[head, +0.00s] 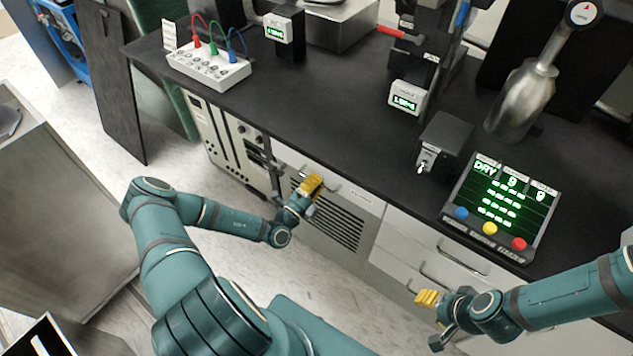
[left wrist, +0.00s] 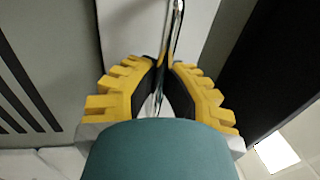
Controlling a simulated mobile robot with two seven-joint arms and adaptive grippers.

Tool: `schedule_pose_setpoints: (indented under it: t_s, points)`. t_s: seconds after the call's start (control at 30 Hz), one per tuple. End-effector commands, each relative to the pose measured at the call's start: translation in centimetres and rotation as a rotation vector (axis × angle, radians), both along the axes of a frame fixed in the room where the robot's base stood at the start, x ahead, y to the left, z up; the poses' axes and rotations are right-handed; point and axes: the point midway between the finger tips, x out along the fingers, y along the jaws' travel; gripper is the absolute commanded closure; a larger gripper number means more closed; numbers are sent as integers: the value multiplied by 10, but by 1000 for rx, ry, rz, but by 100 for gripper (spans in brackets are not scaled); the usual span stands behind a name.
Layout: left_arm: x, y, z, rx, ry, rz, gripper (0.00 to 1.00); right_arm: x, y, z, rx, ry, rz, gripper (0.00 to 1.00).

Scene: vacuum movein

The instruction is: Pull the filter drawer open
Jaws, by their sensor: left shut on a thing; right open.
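The filter drawer (head: 357,196) is a pale front under the black bench top, above a dark slatted grille. My left gripper (head: 311,185) is at the drawer's left part, by its handle. In the left wrist view, the yellow fingers of my left gripper (left wrist: 160,85) are shut on a shiny metal bar handle (left wrist: 177,32), which runs between them against the pale drawer front (left wrist: 134,30). I cannot tell whether the drawer stands out from the cabinet. My right gripper (head: 431,298) is open and empty, in front of the white drawers at the right.
A grille panel (head: 338,220) lies below the drawer. A rack unit (head: 232,145) stands to its left and white drawers (head: 440,248) to its right. The bench (head: 330,110) carries a control box (head: 500,205) and a metal flask (head: 520,98). The pale floor in front is clear.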

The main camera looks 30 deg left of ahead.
Motion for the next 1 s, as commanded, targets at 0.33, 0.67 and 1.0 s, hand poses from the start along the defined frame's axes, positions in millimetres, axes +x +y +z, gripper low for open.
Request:
schedule_pose_setpoints:
  t_s: [0.33,0.67,1.0]
  points:
    - [-24,3,1,-1,2,2,100,-2,0,10,1,4,0,53]
    - [-104,9,2,-2,5,5,100,-6,1,33,3,14,4,53]
    - [-193,16,0,-1,3,4,100,-8,1,41,4,19,4,53]
